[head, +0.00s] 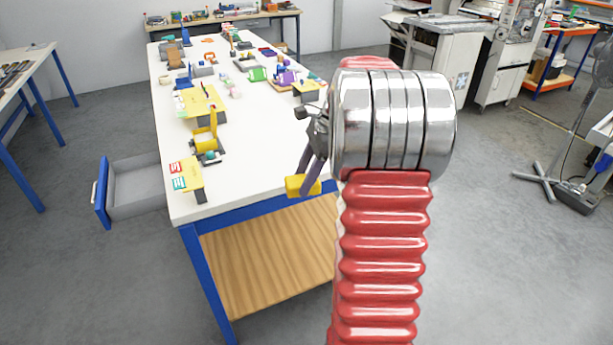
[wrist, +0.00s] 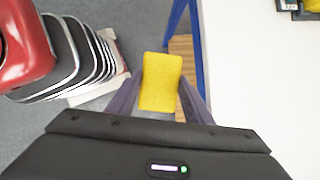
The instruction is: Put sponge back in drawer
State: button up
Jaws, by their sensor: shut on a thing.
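The yellow sponge (head: 302,186) is held between the fingers of my gripper (head: 308,180), near the front right edge of the white table. In the wrist view the sponge (wrist: 160,82) sits between the two dark fingers of my gripper (wrist: 157,92), to the left of the table edge. The drawer (head: 133,188), grey inside with a blue front, is pulled out at the table's left side. The part of it that shows looks empty. The drawer is not in the wrist view.
The white table (head: 245,185) has a blue frame and a wooden lower shelf (head: 270,262). Many small items and yellow boards, one near the front left corner (head: 188,175), lie on it. A side table (head: 22,75) stands at far left. The floor around the drawer is clear.

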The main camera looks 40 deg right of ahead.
jog(key=a+n+g, duration=0.1)
jog(key=n, duration=0.1)
jog(key=shift+a+n+y, duration=0.15)
jog(key=shift+n+y, duration=0.15)
jog(key=shift+n, duration=0.1)
jog(key=w+a+f+n+g+h, duration=0.1)
jog(key=w+a+n+g, duration=0.1)
jog(key=a+n, duration=0.5)
jog(key=w+a+f+n+g+h, duration=0.1)
jog(key=w+a+f+n+h, duration=0.1)
jog(key=w+a+n, duration=0.2)
jog(key=w+a+f+n+g+h, duration=0.1)
jog(key=w+a+f+n+g, duration=0.1)
jog(key=a+n, duration=0.8)
jog(key=w+a, duration=0.1)
jog(key=a, duration=0.6)
jog(key=shift+w+g, duration=0.2)
jog(key=shift+g, duration=0.1)
